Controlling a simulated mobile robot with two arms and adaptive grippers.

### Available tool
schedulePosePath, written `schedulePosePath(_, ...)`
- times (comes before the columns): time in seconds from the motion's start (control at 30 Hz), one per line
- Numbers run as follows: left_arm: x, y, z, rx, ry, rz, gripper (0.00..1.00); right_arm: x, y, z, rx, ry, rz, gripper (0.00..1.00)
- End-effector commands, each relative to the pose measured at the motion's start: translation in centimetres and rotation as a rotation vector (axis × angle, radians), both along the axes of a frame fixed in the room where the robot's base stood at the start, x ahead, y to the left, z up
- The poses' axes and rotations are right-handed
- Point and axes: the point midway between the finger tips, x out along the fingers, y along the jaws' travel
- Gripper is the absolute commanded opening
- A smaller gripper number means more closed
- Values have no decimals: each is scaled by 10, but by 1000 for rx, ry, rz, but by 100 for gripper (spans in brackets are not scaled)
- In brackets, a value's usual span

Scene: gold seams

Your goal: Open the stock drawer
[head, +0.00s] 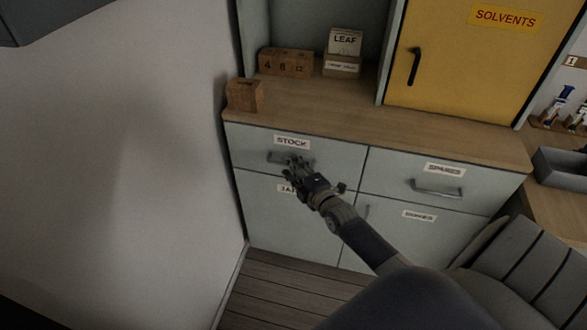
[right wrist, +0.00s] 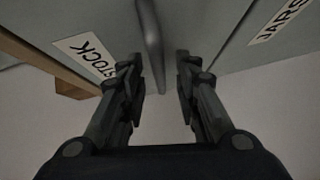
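The stock drawer (head: 335,152) is a pale grey-green front at the upper left of the cabinet, under the wooden top, with a white STOCK label (head: 291,142). It looks closed, flush with its neighbours. Its grey bar handle (head: 276,157) is partly hidden behind my right gripper (head: 294,165). In the right wrist view the handle (right wrist: 151,42) reaches between the tips of my right gripper (right wrist: 163,83), with the fingers apart on either side. I see a gap beside the bar, so the gripper is open. My left gripper is in neither view.
The JARS door (head: 265,205) lies below, the spares drawer (head: 440,178) to the right. A wooden block (head: 244,95), a date block (head: 285,62) and a LEAF box (head: 344,45) stand on top. A wall (head: 120,150) is close on the left; a chair (head: 515,270) stands at right.

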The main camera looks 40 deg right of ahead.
Motion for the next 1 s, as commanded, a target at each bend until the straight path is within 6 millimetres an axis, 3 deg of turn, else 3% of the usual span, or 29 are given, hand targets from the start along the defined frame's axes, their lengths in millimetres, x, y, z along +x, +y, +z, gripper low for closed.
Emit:
schedulePosePath(0.17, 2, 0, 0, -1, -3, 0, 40, 0, 0, 0, 0, 0, 0, 30)
schedulePosePath(0.3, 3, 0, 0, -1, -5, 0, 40, 0, 0, 0, 0, 0, 0, 0)
schedulePosePath(0.67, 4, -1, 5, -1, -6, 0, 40, -4, 3, 1, 2, 2, 0, 0)
schedulePosePath(0.87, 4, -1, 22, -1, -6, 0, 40, -20, 23, 3, 5, 5, -1, 0)
schedulePosePath(1.0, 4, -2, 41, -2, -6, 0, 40, -39, 46, 4, 7, 7, -1, 0)
